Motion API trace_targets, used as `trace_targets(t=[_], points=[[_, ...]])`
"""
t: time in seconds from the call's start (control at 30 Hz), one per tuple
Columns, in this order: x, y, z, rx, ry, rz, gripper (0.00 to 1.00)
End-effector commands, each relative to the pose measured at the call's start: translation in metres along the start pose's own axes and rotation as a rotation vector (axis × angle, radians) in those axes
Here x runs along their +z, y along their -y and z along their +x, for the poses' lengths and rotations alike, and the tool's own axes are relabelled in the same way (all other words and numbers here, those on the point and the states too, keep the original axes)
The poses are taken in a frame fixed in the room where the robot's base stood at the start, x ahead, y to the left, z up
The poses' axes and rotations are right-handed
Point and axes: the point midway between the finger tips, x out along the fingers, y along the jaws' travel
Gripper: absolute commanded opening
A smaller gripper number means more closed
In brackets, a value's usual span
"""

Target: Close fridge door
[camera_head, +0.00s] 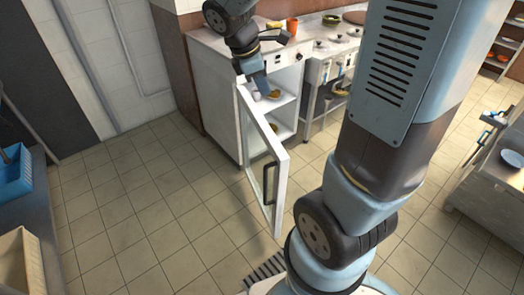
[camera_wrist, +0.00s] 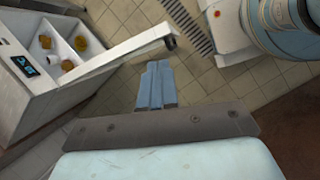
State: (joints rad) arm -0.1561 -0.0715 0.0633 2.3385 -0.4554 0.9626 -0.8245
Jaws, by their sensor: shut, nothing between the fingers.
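The white fridge (camera_head: 214,100) stands under the counter at the back, with several food items on its shelves. Its glass-panelled door (camera_head: 279,205) stands wide open, swung out toward me, with a dark handle (camera_head: 268,181) on it. In the wrist view the door (camera_wrist: 115,50) runs from the fridge (camera_wrist: 50,95) at left toward upper right. My gripper (camera_head: 266,88) is shut and empty near the top of the door at its fridge end. In the wrist view its fingertips (camera_wrist: 157,66) appear beside the door's outer side. I cannot tell whether they touch it.
A stove (camera_head: 332,65) with knobs adjoins the fridge on the right. An orange cup (camera_head: 292,24) stands on the counter. A blue crate (camera_head: 12,170) is at the left edge, and a metal table (camera_head: 495,190) at right. The tiled floor (camera_head: 150,200) left of the door is clear.

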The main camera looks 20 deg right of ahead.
Motion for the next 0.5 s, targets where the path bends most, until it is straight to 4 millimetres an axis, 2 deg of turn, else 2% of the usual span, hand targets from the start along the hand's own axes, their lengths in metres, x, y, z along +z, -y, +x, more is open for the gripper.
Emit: trace_targets(t=[0.2, 0.5], points=[[-0.036, -0.022, 0.042, -0.054, 0.112, -0.379, 0.00], [-0.090, -0.040, 0.105, -0.146, 0.237, -0.908, 0.00]])
